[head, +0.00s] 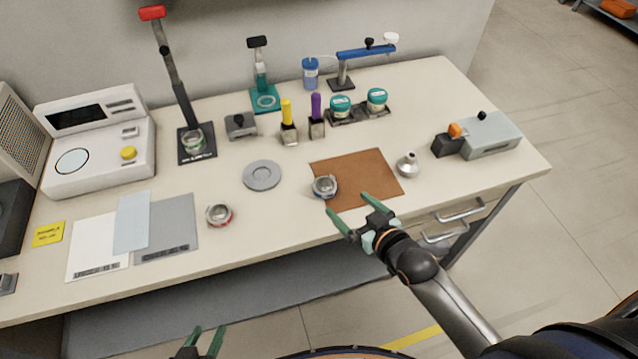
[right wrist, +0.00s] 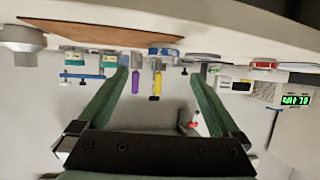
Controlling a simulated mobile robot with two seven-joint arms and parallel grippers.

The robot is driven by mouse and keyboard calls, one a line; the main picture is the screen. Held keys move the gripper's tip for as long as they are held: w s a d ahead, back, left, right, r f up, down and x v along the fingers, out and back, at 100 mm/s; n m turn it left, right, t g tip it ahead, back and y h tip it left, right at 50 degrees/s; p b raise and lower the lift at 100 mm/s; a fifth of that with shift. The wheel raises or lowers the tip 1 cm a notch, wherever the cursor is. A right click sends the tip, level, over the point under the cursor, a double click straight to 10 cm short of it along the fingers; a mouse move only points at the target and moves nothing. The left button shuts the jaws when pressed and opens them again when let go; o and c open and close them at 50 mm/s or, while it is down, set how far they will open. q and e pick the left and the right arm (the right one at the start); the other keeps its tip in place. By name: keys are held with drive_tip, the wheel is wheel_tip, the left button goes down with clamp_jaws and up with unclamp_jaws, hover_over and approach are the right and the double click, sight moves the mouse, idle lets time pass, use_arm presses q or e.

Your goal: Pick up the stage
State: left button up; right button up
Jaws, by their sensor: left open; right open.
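No single object is plainly marked as the stage. Candidates are a flat grey disc (head: 262,175) on the bench, a small metal round piece with a blue ring (head: 325,187) at the left edge of the brown mat (head: 362,172), and a similar red-ringed piece (head: 219,215) to the left. My right gripper (head: 346,205) is open and empty, close to the blue-ringed piece at the mat's front edge. In the right wrist view the blue-ringed piece (right wrist: 165,50) shows between the open fingers (right wrist: 158,73). My left gripper (head: 208,330) is open and empty, low in front of the bench.
A metal funnel (head: 408,165) stands right of the mat. Yellow (head: 287,112) and purple (head: 316,106) handled tools, teal jars (head: 340,106) and a tall red-topped stand (head: 179,90) are behind. Flat sheets (head: 168,225) lie left.

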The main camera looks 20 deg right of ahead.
sight(331, 192)
drive_tip(key=x, duration=0.4)
drive_tip(key=shift+w+a+f, duration=0.15)
drive_tip(key=shift+w, duration=0.05)
drive_tip(key=shift+a+x, duration=0.15)
drive_tip(key=shift+x, duration=1.2)
drive_tip(key=shift+a+x, duration=0.15)
drive_tip(key=shift+x, duration=1.2)
drive_tip(key=shift+s, duration=0.1)
drive_tip(key=shift+c, duration=0.2)
drive_tip(key=c, duration=1.4)
